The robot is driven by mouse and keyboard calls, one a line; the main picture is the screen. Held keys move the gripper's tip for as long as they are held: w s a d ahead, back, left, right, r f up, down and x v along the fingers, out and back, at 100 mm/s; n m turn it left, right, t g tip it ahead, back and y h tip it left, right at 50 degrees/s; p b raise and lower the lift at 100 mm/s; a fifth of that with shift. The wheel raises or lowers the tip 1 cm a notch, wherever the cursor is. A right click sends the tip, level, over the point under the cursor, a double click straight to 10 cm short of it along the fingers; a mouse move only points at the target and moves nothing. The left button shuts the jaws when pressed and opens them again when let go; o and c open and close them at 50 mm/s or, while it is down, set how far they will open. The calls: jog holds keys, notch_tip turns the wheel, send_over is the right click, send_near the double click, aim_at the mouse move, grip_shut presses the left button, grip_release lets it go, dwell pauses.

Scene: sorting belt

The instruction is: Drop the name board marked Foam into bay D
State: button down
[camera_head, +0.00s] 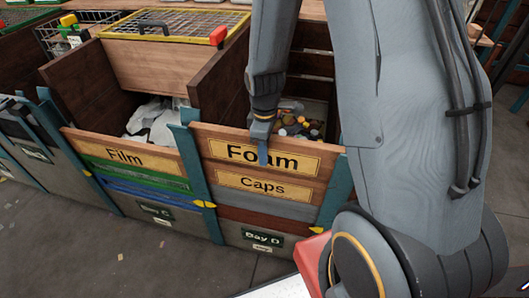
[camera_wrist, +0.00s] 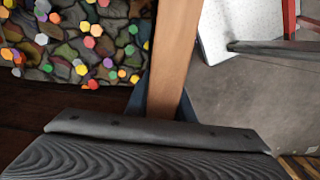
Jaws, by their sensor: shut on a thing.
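The Foam board (camera_head: 290,159) is a wooden plank with a yellow label, upright and roughly level at the front of bay D. It sits directly above the Caps board (camera_head: 293,190), between the teal posts. Whether it rests on the Caps board or hangs just above it, I cannot tell. My gripper (camera_head: 263,143) is shut on the Foam board's top edge from above, near its middle. In the wrist view the board's top edge (camera_wrist: 177,45) runs up the picture from the gripper. The Bay D sign (camera_head: 262,237) is low on the front.
Bay D holds many coloured caps (camera_head: 299,122), also in the wrist view (camera_wrist: 85,45). The left bay has the Film board (camera_head: 124,153) and white film (camera_head: 155,119) inside. Teal posts (camera_head: 197,170) flank the boards. Grey floor (camera_head: 60,230) is open in front.

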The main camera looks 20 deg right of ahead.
jog(key=shift+f, duration=0.1)
jog(key=shift+f, duration=0.55)
jog(key=c, duration=1.4)
grip_release()
jog(key=shift+c, duration=0.2)
jog(key=shift+r, duration=0.1)
notch_tip(320, 180, up, 8)
jog(key=shift+f+b, duration=0.15)
jog(key=shift+b, duration=0.3)
